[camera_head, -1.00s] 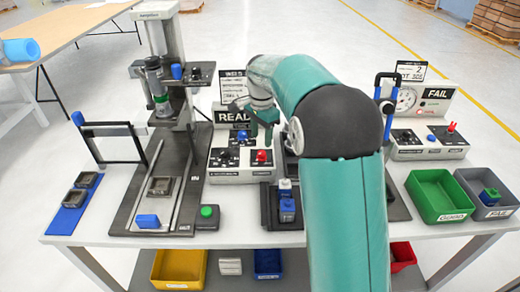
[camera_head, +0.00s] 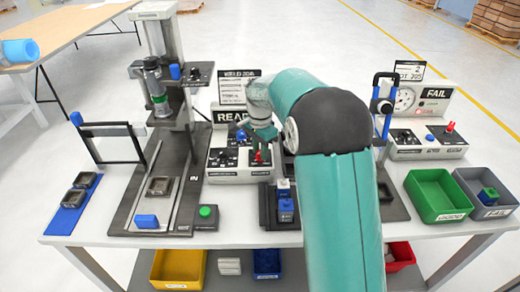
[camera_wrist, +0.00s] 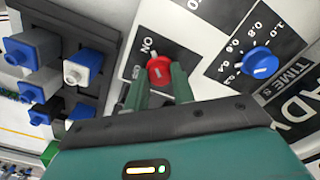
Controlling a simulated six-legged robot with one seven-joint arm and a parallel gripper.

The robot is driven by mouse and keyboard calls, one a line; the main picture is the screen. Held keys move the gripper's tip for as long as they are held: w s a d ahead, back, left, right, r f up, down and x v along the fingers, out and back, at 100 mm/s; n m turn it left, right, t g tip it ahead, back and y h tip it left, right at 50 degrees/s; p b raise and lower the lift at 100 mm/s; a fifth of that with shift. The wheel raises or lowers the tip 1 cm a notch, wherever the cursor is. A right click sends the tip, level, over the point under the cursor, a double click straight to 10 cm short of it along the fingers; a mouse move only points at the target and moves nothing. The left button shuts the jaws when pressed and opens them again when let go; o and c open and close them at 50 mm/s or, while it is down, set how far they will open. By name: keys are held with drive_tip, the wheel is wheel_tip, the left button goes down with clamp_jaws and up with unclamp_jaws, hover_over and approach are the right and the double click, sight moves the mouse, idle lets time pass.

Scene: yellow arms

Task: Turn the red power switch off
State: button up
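In the head view the red switch (camera_head: 259,157) is on the front right of the READY control box (camera_head: 238,179), partly hidden by my gripper. My gripper (camera_wrist: 160,85) has its two green fingers apart, one on each side of the knob, with the knob between their tips. I cannot tell whether the fingers touch it. My gripper also shows in the head view (camera_head: 258,146), reaching down over the box.
A blue TIME knob (camera_wrist: 261,62) sits beside the switch. A dark tray (camera_head: 266,218) with blue and white blocks is in front of the box. A press (camera_head: 158,75) stands left. A FAIL gauge unit (camera_head: 428,150) with another red switch and green bin (camera_head: 437,213) are right.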

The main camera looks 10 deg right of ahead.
drive_tip(key=shift+n, duration=0.3)
drive_tip(key=n, duration=1.3)
drive_tip(key=shift+n, duration=2.2)
drive_tip(key=o, duration=1)
